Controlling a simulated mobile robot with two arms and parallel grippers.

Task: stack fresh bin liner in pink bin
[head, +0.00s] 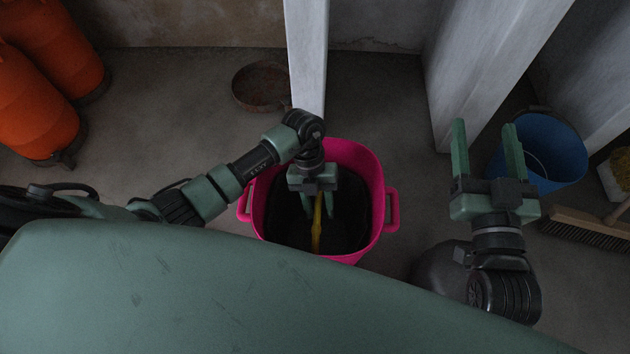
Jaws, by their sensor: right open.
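The pink bin (378,190) stands on the floor at the centre of the head view, with a handle on each side. Its inside is dark, and black material (349,218) shows in it. I cannot tell liner from shadow there. My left gripper (318,212) points down into the bin's mouth. A narrow yellow strip (316,232) shows between and below its fingers; whether they grip it is unclear. It may be part of a bin liner, but I cannot tell. My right gripper (487,150) is open and empty, to the right of the bin.
A blue bucket (552,150) stands beyond my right gripper, with a broom (585,224) near it. A dark rounded object (440,272) sits right of the bin. White posts (307,55) rise behind. A reddish round pan (262,88) and orange cylinders (35,100) are at left.

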